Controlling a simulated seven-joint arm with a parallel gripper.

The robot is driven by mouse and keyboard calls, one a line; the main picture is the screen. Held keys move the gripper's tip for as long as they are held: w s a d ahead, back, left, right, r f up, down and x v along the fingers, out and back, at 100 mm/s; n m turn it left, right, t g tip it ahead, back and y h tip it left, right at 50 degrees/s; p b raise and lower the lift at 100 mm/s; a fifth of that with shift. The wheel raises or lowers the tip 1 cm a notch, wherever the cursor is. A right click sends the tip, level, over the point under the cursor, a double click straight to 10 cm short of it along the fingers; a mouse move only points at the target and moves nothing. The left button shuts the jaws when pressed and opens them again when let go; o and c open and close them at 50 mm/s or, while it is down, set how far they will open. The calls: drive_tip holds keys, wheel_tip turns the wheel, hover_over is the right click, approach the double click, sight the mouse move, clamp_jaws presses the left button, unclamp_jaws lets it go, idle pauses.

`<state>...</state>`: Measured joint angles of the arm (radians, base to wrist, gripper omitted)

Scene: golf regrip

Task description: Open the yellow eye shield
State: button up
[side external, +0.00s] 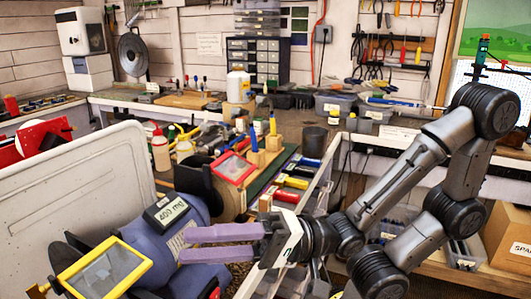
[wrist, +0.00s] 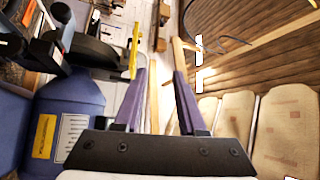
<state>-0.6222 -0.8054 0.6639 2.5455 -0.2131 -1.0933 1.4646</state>
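The yellow eye shield (side external: 107,270) is a clear pane in a yellow frame at the lower left of the side external view, tilted at the near end of a blue bench grinder (side external: 178,236). In the wrist view a thin yellow strip (wrist: 134,48), which looks like the shield edge-on, lies just beyond the left fingertip. My gripper (side external: 184,246) has two purple fingers set apart with nothing between them, pointing left toward the shield and in front of the grinder body. In the wrist view my gripper (wrist: 160,75) is also open; I cannot tell whether a finger touches the shield.
A red-framed eye shield (side external: 233,168) is at the grinder's far end. A large pale panel (side external: 75,190) stands behind the grinder on the left. Bottles and tools crowd the bench beyond. Pale padded panels (wrist: 265,125) fill the wrist view's lower right.

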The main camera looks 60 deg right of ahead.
wheel_tip(320, 180, up, 6)
drive_tip(key=w+d+f+n+h, duration=0.1)
drive_tip(key=w+d+h, duration=0.6)
drive_tip(key=d+h, duration=0.15)
drive_tip(key=s+d+n+g+h, duration=0.3)
drive_tip(key=s+d+g+h, duration=0.3)
drive_tip(key=d, duration=0.4)
drive_tip(key=shift+s+d+f, duration=0.25)
drive_tip(key=shift+d+f, duration=0.05)
drive_tip(key=shift+d, duration=0.05)
idle(0.5)
